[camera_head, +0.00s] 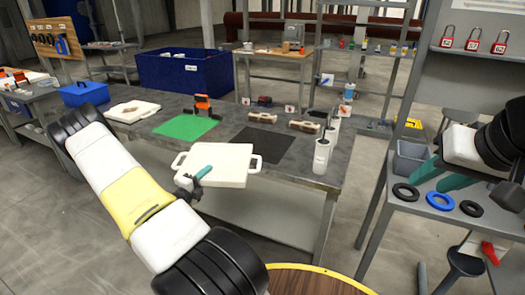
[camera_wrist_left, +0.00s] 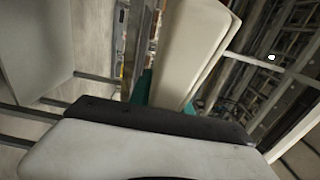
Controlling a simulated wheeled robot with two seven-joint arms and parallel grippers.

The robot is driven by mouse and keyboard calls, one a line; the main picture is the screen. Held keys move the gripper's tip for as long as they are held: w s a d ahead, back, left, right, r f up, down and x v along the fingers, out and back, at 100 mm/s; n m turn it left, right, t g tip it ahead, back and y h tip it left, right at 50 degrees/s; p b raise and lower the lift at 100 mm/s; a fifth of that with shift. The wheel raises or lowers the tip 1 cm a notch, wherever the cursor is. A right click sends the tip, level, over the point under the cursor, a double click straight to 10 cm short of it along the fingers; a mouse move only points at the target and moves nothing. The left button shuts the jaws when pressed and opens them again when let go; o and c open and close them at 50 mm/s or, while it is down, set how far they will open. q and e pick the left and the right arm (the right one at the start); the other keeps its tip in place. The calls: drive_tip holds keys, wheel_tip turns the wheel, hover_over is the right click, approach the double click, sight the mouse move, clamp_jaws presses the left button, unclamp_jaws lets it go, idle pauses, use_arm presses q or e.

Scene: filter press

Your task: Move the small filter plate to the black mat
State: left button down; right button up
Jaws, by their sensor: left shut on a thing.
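The white filter plate (camera_head: 232,157), with a handle at each side, is held by my left gripper (camera_head: 201,174) at the front edge of the grey workbench. The gripper's teal fingers are shut on it. In the left wrist view the plate (camera_wrist_left: 188,50) stands between the teal fingers, which it partly hides. The black mat (camera_head: 262,146) lies bare on the bench, just behind and right of the plate. My right gripper (camera_head: 437,178) is at the right with its teal fingers apart, empty, above a side table.
A green mat (camera_head: 187,127) and another white plate (camera_head: 133,111) lie further left on the bench. Brown-and-white blocks (camera_head: 303,126) stand behind the black mat. White bottles (camera_head: 321,157) stand at the bench's right. Rings (camera_head: 440,201) lie on the side table.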

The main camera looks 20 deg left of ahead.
sight(237, 159)
use_arm(q)
drive_tip(key=shift+w+a, duration=0.15)
drive_tip(key=shift+w, duration=0.15)
drive_tip(key=w+d, duration=0.1)
drive_tip(key=w, duration=0.3)
drive_tip(key=w+d+f, duration=0.1)
drive_tip(key=w+d, duration=0.1)
drive_tip(key=w, duration=0.3)
drive_tip(key=w+d, duration=0.2)
drive_tip(key=w, duration=0.3)
drive_tip(key=shift+w+d+f, duration=0.15)
drive_tip(key=shift+w+d, duration=0.05)
drive_tip(key=shift+d, duration=0.05)
drive_tip(key=shift+f, duration=1.75)
drive_tip(key=shift+f, duration=0.15)
drive_tip(key=c, duration=1.2)
unclamp_jaws()
drive_tip(key=shift+s+f, duration=0.1)
drive_tip(key=shift+f, duration=0.05)
